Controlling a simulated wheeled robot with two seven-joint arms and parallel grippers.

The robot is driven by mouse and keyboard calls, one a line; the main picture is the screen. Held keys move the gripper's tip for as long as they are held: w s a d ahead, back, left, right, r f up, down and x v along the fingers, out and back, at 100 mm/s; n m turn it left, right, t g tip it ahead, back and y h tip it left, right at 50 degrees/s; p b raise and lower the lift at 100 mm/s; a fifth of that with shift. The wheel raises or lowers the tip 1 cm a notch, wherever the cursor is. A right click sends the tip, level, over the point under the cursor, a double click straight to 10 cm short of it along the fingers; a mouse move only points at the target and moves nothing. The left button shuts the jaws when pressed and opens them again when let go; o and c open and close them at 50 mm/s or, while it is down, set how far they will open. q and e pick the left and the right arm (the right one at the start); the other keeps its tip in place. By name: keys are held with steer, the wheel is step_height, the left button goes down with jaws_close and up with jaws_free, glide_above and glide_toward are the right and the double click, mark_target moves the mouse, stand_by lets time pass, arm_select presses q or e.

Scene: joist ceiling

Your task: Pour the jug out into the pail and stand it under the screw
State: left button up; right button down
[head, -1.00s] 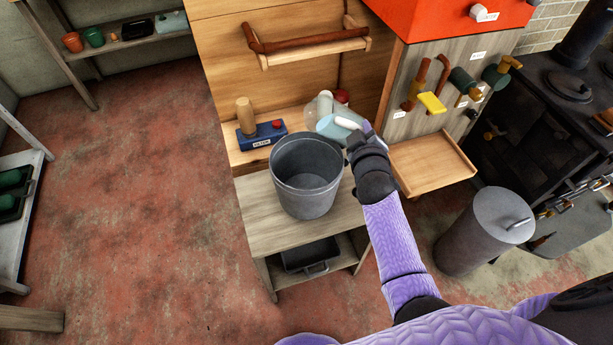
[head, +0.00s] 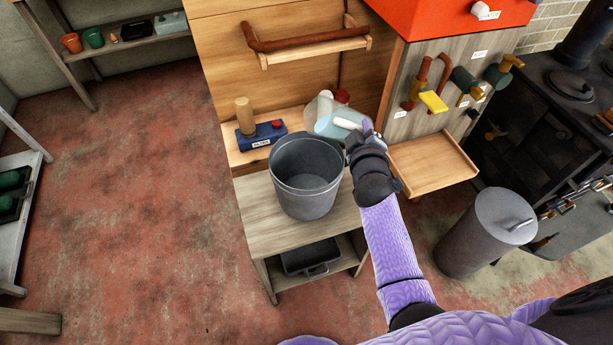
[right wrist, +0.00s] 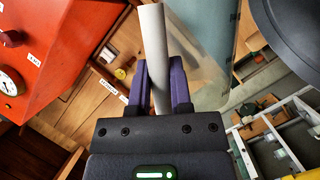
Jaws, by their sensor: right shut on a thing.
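The jug (head: 334,127) is pale blue and see-through, with a white handle (right wrist: 152,50). My right gripper (head: 362,132) is shut on that handle; in the right wrist view its purple fingers (right wrist: 160,85) sit either side of it. The jug is tilted beside and above the far right rim of the grey pail (head: 306,200). The pail stands upright on a low wooden stand, and no stream shows. A panel under the red tank carries several fittings, one with a yellow handle (head: 432,101); I cannot tell which is the screw. My left gripper is out of view.
A bare wooden tray shelf (head: 432,165) juts out below the panel. A blue box (head: 262,136) with a wooden knob stands behind the pail. A lidded grey bin (head: 485,232) and a dark stove (head: 520,130) are at right. Red floor is open at left.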

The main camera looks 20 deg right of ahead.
steer(key=shift+a+f+b, duration=0.1)
steer(key=shift+f+b, duration=0.05)
steer(key=shift+b, duration=0.3)
steer(key=shift+n+b, duration=0.35)
steer(key=shift+n, duration=0.05)
